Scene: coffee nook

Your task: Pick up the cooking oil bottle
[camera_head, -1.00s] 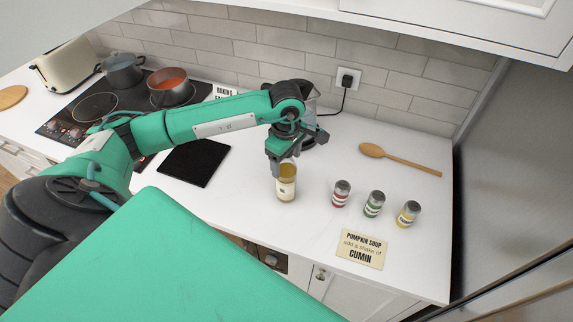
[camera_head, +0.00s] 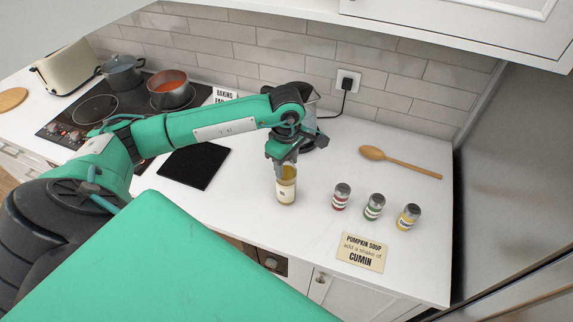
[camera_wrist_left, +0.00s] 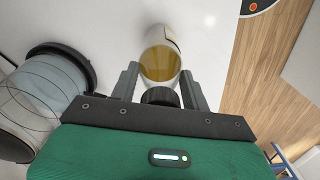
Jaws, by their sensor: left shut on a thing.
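The cooking oil bottle (camera_head: 286,187) is a clear bottle of golden oil with a pale label, upright on the white counter in the head view. My left gripper (camera_head: 281,162) comes down on its top from above. In the left wrist view the bottle (camera_wrist_left: 160,62) lies between the two fingers of my left gripper (camera_wrist_left: 160,88), with its dark cap (camera_wrist_left: 160,96) close to the palm. The gripper is shut on the bottle near its neck. I cannot tell whether the base is clear of the counter. My right gripper is not in view.
Three spice jars, red (camera_head: 341,196), green (camera_head: 374,207) and yellow (camera_head: 408,217), stand to the right, above a cumin card (camera_head: 362,252). A wooden spoon (camera_head: 400,162) lies behind. A black mat (camera_head: 195,165) and the hob with pots (camera_head: 171,91) are left. A glass appliance (camera_wrist_left: 35,95) stands close by.

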